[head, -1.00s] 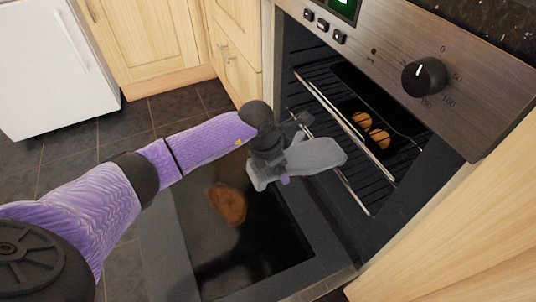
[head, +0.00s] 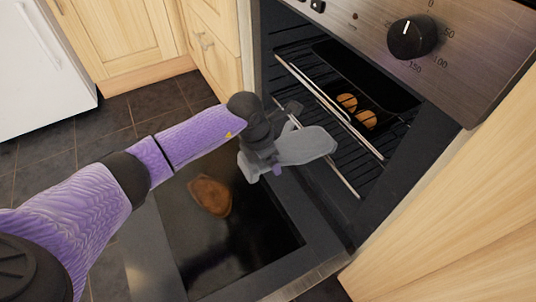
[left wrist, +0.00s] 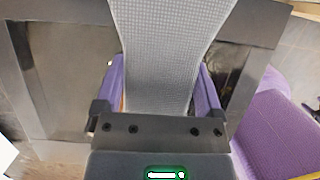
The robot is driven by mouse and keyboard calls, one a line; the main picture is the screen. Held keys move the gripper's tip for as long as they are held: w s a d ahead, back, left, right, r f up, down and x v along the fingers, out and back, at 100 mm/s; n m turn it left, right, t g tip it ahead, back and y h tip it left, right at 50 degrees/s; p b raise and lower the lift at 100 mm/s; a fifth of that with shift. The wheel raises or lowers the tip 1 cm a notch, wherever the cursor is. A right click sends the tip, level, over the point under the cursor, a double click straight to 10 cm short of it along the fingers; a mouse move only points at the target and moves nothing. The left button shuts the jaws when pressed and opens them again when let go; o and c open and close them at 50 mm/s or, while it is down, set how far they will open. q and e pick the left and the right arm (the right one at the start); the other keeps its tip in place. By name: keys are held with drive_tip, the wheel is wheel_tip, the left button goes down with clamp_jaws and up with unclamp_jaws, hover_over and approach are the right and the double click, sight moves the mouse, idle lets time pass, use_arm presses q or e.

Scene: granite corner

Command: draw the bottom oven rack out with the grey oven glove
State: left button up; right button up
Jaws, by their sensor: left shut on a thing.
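The grey oven glove (head: 306,146) is held in my left gripper (head: 270,163). It also fills the upper middle of the left wrist view (left wrist: 165,50), between the purple fingers. The glove's free end points right, in front of the open oven. The bottom oven rack (head: 333,170) is inside the oven with its front bar beside the glove. Part of this rack is hidden behind the glove and gripper. I cannot tell whether the glove touches the bar. My right gripper is in neither view.
The oven door (head: 225,235) lies open below my left arm, with a brown patch on its glass. An upper rack (head: 345,118) sits above, near a dark tray with round brown items (head: 358,110). Cupboards (head: 450,200) stand on both sides. A control knob (head: 411,38) is above.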

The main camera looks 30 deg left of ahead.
sight(243, 167)
use_arm(q)
drive_tip(key=shift+s+a+r, duration=0.1)
drive_tip(key=shift+s+a, duration=0.05)
drive_tip(key=s+a+p, duration=0.1)
drive_tip(key=s+p, duration=0.1)
drive_tip(key=s, duration=0.1)
drive_tip(key=s+a+p, duration=0.1)
drive_tip(key=shift+s+a+p, duration=0.25)
drive_tip(key=shift+a+p, duration=0.05)
drive_tip(key=shift+p, duration=0.1)
drive_tip(key=shift+s+a, duration=0.1)
drive_tip(key=shift+s, duration=0.1)
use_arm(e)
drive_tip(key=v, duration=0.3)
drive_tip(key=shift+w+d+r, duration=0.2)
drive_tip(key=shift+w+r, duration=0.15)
use_arm(q)
drive_tip(key=s+a+p, duration=0.3)
drive_tip(key=s, duration=0.2)
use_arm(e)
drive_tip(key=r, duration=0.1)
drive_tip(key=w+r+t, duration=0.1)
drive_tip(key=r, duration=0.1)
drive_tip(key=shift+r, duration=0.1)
use_arm(q)
drive_tip(key=shift+s, duration=0.1)
